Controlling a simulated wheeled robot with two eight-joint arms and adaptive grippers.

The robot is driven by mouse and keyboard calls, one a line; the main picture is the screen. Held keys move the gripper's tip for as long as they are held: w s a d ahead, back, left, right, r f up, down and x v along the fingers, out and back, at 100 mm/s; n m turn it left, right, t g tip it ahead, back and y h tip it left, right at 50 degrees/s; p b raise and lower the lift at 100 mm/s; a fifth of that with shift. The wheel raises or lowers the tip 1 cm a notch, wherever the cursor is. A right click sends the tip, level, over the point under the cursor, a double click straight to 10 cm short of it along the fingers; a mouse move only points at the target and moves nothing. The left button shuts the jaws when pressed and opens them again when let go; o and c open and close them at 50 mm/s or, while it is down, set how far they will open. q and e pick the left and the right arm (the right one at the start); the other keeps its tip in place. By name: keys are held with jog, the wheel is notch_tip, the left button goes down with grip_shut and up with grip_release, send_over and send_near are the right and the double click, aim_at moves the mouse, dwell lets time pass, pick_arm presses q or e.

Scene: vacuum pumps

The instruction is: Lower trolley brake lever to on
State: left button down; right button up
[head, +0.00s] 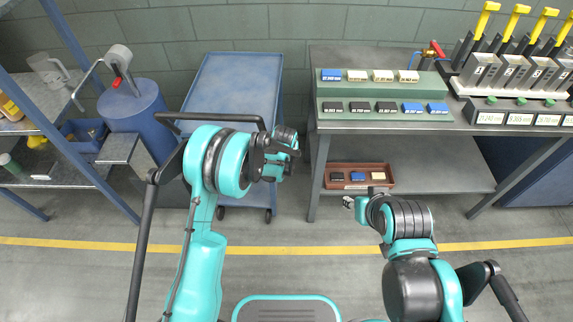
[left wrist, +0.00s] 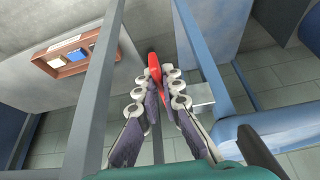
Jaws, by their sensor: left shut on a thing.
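The blue trolley (head: 236,85) stands against the back wall, left of the workbench, on casters. In the left wrist view the red brake lever (left wrist: 154,62) shows between and beyond the fingertips. My left gripper (left wrist: 160,90) is shut on the lever; its fingers hide the lower part of it. In the head view my left gripper (head: 284,150) is by the trolley's front right corner, and the lever is hidden there. My right gripper (head: 350,202) hangs in front of the bench's lower shelf, apart from the trolley; its fingers are too small to read.
The workbench (head: 400,148) stands close to the trolley's right side. A brown tray (head: 389,174) with small blocks lies on its lower shelf. Left are a blue drum (head: 135,115) and shelving (head: 28,128). The floor ahead, with a yellow line (head: 290,249), is clear.

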pick_arm(q)
jog(key=shift+f+t+b, duration=0.4)
jog(key=shift+t+b, duration=0.1)
jog(key=shift+t, duration=0.1)
jog(key=c, duration=1.7)
grip_release()
jog(key=shift+s, duration=0.1)
jog(key=v, duration=1.2)
